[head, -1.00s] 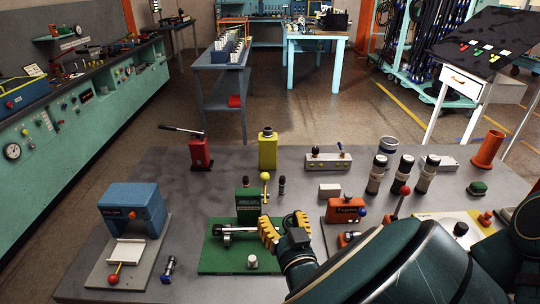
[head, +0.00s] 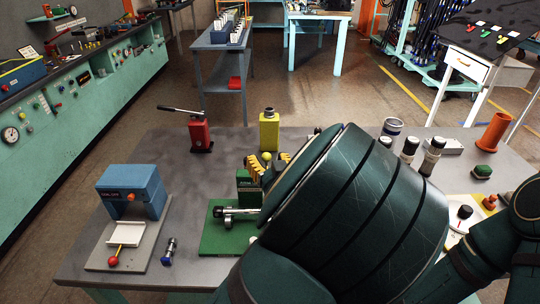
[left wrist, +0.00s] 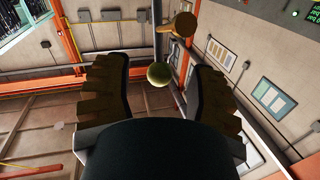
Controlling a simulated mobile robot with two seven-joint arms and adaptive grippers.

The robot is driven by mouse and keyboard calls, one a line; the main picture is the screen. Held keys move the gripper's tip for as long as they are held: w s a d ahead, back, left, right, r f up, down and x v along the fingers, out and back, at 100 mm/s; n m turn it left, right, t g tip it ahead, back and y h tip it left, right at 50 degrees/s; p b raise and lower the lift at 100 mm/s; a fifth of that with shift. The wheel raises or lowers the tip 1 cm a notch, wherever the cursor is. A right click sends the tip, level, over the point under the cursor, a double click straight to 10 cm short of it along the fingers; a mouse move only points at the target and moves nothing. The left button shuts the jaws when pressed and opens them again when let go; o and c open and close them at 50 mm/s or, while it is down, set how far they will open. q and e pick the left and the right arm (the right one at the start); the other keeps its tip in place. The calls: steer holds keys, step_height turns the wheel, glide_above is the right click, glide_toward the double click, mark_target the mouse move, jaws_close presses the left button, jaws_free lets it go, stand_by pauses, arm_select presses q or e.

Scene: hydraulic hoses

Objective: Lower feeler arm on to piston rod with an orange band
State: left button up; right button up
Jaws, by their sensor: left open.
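A green base plate (head: 218,240) carries a green block (head: 245,183) and a silver piston rod (head: 238,211) lying level. No orange band can be made out on the rod. The feeler arm's yellow ball knob (head: 266,156) shows above the block; its stem is hidden. My left gripper (head: 269,169), with ribbed yellow fingers, is open at the knob. In the left wrist view the ball (left wrist: 159,74) sits between the spread fingers, apparently touching neither. A brown-orange knobbed part (left wrist: 179,25) shows beyond it. My right gripper is out of view.
A blue press (head: 133,190) stands at the table's left, with a small blue-based fitting (head: 169,251) nearby. A red hand pump (head: 200,133) and a yellow bottle jack (head: 269,130) stand behind.

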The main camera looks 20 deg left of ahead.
arm_select(q)
steer(key=shift+w+a, duration=0.4)
steer(key=shift+w, duration=0.2)
steer(key=shift+c, duration=0.4)
jaws_close()
